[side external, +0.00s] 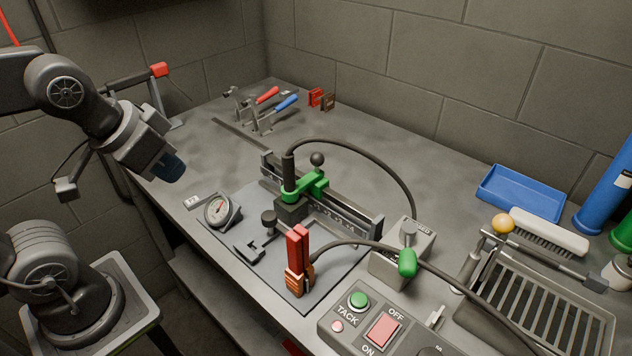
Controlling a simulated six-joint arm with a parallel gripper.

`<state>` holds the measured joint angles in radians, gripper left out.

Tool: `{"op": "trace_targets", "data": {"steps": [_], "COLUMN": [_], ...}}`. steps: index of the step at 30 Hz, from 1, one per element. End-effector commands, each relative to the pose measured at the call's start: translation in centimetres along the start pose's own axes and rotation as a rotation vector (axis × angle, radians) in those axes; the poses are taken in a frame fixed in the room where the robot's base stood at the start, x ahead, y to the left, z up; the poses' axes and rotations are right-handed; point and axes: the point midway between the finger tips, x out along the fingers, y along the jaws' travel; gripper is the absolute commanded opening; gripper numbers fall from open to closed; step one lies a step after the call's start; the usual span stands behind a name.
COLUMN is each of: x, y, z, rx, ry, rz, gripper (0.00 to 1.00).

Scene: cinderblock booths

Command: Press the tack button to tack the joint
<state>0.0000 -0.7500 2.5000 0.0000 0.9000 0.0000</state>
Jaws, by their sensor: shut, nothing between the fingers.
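The green tack button (358,298) is on the grey control box (335,312) at the front, above the printed word TACK. Nothing covers it. My gripper (169,168) hangs at the upper left, above the left edge of the bench, well apart from the button. It is shut and empty, its fingertips small and dark here. A black torch (289,172) stands upright in a green holder (305,187) on a rail fixture in the middle of the bench. The joint itself is too small to make out.
A red switch (382,331) marked OFF and ON sits right of the button. A blue tray (521,193) lies at the right.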

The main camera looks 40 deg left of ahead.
Motion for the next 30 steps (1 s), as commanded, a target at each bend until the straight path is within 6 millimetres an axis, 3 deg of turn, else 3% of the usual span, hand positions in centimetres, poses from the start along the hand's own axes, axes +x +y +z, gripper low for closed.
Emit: {"op": "trace_targets", "data": {"steps": [5, 8, 14, 17, 22, 27, 30], "x": [0.1, 0.6, 2.9, 4.5, 7.3, 9.9, 11.0], "y": [0.1, 0.4, 2.9, 5.4, 11.3, 18.3, 21.6], "z": [-0.2, -1.1, -4.6, -6.6, -8.9, -9.2, -8.7], "rx": [0.036, 0.155, 0.679, 1.003, 1.560, 2.072, 2.293], "ry": [0.000, 0.001, 0.027, 0.057, 0.137, 0.247, 0.306], "rz": [-0.005, -0.022, -0.083, -0.115, -0.164, -0.212, -0.238], "gripper": [0.00, 0.00, 0.00, 0.00, 0.00, 0.00, 0.00]}}
